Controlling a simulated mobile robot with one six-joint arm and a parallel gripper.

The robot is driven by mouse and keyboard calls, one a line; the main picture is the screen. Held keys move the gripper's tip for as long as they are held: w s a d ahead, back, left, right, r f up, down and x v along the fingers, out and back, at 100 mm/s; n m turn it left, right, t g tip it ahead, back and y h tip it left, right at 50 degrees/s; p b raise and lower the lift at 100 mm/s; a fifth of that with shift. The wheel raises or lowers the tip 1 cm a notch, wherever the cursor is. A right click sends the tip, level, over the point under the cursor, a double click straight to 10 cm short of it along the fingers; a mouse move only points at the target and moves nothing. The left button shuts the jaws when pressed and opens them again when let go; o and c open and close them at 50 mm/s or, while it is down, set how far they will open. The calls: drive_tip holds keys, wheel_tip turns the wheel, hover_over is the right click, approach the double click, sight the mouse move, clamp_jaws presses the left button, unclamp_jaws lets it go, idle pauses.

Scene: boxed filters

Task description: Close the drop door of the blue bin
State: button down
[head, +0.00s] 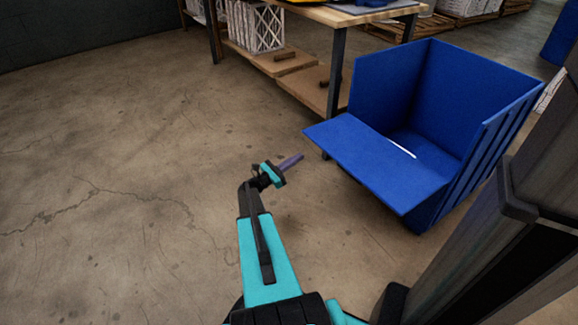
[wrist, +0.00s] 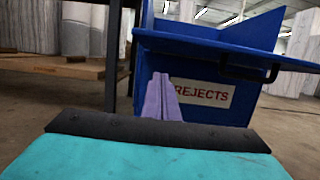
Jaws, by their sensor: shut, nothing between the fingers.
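The blue bin (head: 437,85) stands on the floor at the right of the head view. Its drop door (head: 375,160) is down and juts out from the open front, roughly level. In the wrist view the door (wrist: 215,47) spans the top, with a black handle (wrist: 248,73) at the right. The bin's lower front (wrist: 213,110) carries a white REJECTS label (wrist: 202,93). My gripper (head: 300,157) has purple fingers, shut and empty. It is in front of the bin, left of the door and apart from it. The fingers (wrist: 160,78) point toward the lower front.
A workbench (head: 340,14) with a lower wooden shelf (head: 275,63) stands behind and left of the bin; its dark leg is close to the bin. White pleated filters (head: 255,27) stand on the shelf. The floor (head: 120,140) at left is clear.

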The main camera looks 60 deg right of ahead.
drive_tip(key=s+d+r+b, duration=0.2)
drive_tip(key=d+r, duration=0.2)
drive_tip(key=r, duration=0.1)
drive_tip(key=shift+s+d+b, duration=0.25)
drive_tip(key=shift+b, duration=0.15)
